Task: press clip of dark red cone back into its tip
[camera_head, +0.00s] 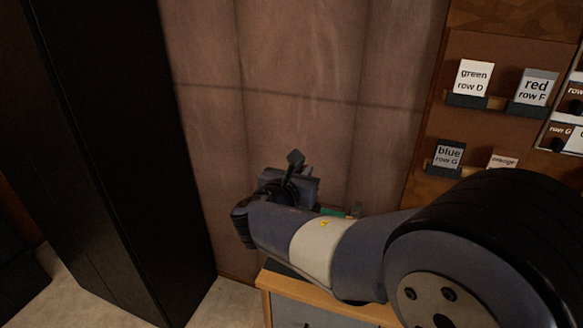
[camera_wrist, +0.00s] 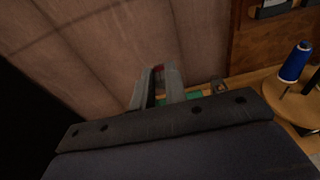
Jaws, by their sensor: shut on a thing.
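My gripper (camera_wrist: 157,72) reaches forward in the wrist view with its two grey fingers close together. A small dark red thing (camera_wrist: 158,69) shows between the fingertips, and the gripper is shut on it. The fingers hide most of it, so I cannot tell whether it is the dark red cone, and no clip can be made out. In the head view my gripper (camera_head: 294,160) is up in front of the brown wall panels, above the left end of the wooden bench. What it holds cannot be made out there.
A blue cone (camera_wrist: 296,62) stands on a round wooden stand (camera_wrist: 284,101) at the right. A green item (camera_wrist: 195,95) lies behind the fingers. Label cards, such as "green row D" (camera_head: 473,78), sit on the wall board. A tall black cabinet (camera_head: 110,130) stands at the left.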

